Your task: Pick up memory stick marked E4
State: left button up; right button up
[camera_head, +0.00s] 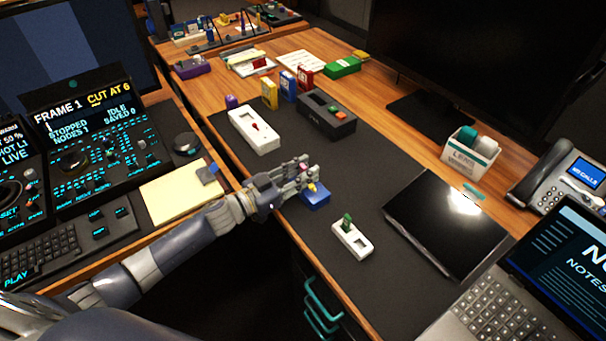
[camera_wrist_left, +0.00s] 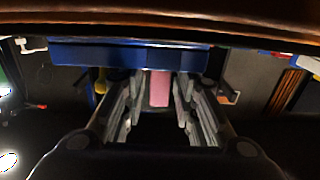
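No E4 marking is readable on any stick in these views. My left gripper (camera_head: 306,178) is at a blue block (camera_head: 316,199) on the dark desk mat. In the left wrist view, a pink stick (camera_wrist_left: 159,88) stands between the fingers of the left gripper (camera_wrist_left: 159,98), with a narrow dark gap on each side. The blue block (camera_wrist_left: 125,54) lies just beyond the fingertips there. A yellow piece (camera_head: 311,187) is beside the fingers, and it also shows in the wrist view (camera_wrist_left: 100,82). The fingers hide part of the block. My right gripper is not in view.
A white holder (camera_head: 352,240) with a green stick (camera_head: 347,219) lies nearby on the mat. Farther back are another white holder (camera_head: 252,129) and a dark box (camera_head: 313,119).

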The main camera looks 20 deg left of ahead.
pick_arm(q)
jog(key=c, duration=0.3)
jog(key=shift+r, duration=0.1)
